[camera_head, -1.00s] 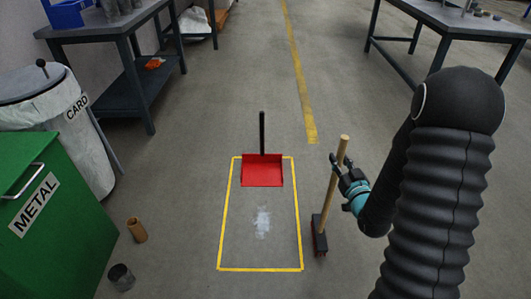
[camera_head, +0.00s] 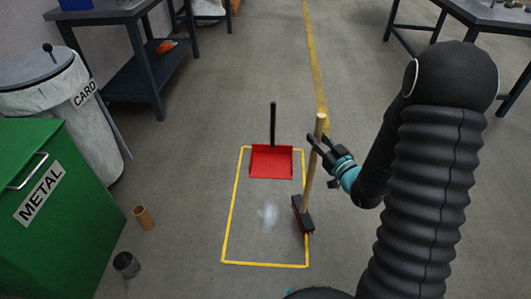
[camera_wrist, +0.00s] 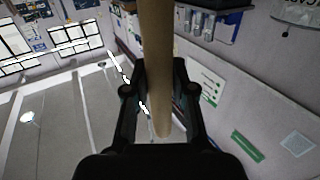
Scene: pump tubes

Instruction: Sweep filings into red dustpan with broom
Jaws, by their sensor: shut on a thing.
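The broom (camera_head: 311,176) has a pale wooden handle and a dark head with reddish bristles. It leans slightly, with its head (camera_head: 302,215) at the right line of the yellow floor rectangle. My gripper (camera_head: 322,148) is shut on the broom handle; the handle (camera_wrist: 157,60) also runs between the fingers (camera_wrist: 160,95) in the wrist view. The red dustpan (camera_head: 271,163) lies at the far end of the rectangle, its black handle upright. A pale patch of filings (camera_head: 268,214) lies on the floor between the dustpan and the near line, left of the broom head.
A green METAL bin (camera_head: 85,190) and a white CARD bin (camera_head: 60,110) stand at the left. A brown tube (camera_head: 143,217) and a dark metal cup (camera_head: 126,264) are on the floor beside them. Workbenches (camera_head: 110,18) stand behind. The floor inside the yellow rectangle (camera_head: 262,264) is otherwise clear.

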